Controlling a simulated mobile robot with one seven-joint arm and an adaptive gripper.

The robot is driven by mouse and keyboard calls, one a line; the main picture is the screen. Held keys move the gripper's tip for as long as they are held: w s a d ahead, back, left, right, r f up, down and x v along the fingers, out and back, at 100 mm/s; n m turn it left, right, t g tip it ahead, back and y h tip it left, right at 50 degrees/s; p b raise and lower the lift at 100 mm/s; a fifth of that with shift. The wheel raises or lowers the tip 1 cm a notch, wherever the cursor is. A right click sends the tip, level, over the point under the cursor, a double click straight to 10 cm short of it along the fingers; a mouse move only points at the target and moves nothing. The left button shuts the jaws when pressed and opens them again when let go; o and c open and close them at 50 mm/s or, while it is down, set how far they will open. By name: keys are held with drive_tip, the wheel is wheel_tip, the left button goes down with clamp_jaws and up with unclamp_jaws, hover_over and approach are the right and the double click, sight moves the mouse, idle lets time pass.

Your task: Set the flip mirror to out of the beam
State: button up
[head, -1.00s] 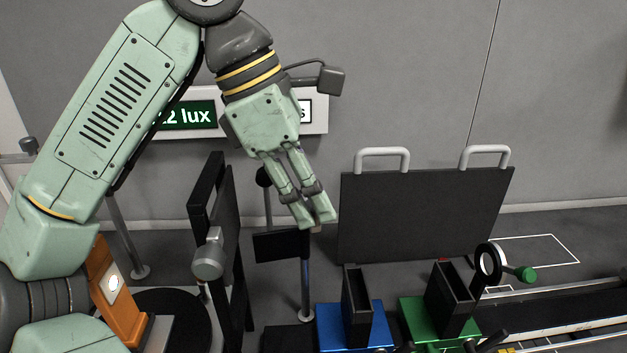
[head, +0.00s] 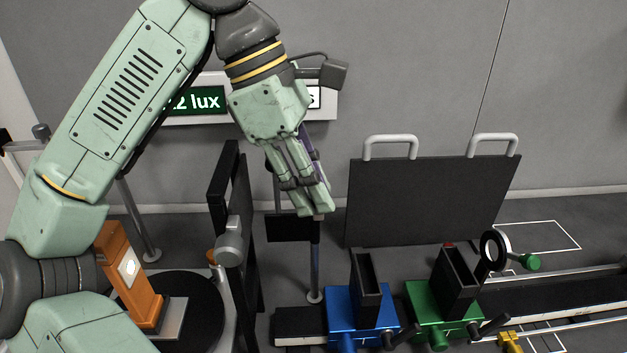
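My gripper (head: 316,211) points down in the upper middle of the head view. Its two fingers look close together, and one partly covers the other. A thin purple sliver (head: 309,143) shows behind the fingers; I cannot tell what it belongs to. Behind the fingertips stands a metal post (head: 315,268) with a black rectangular plate (head: 288,228) beside it. The top of the post is hidden by the gripper. I cannot tell for certain which part is the flip mirror, or whether my fingers touch anything.
A black upright frame with a grey knob (head: 229,251) stands left of the post. An orange block (head: 133,280) is farther left. Blue (head: 345,312) and green (head: 428,307) mounts, a black ring (head: 494,250) and a black panel (head: 430,202) with two white handles are at right.

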drive_tip(key=o, duration=0.3)
drive_tip(key=shift+v, duration=3.8)
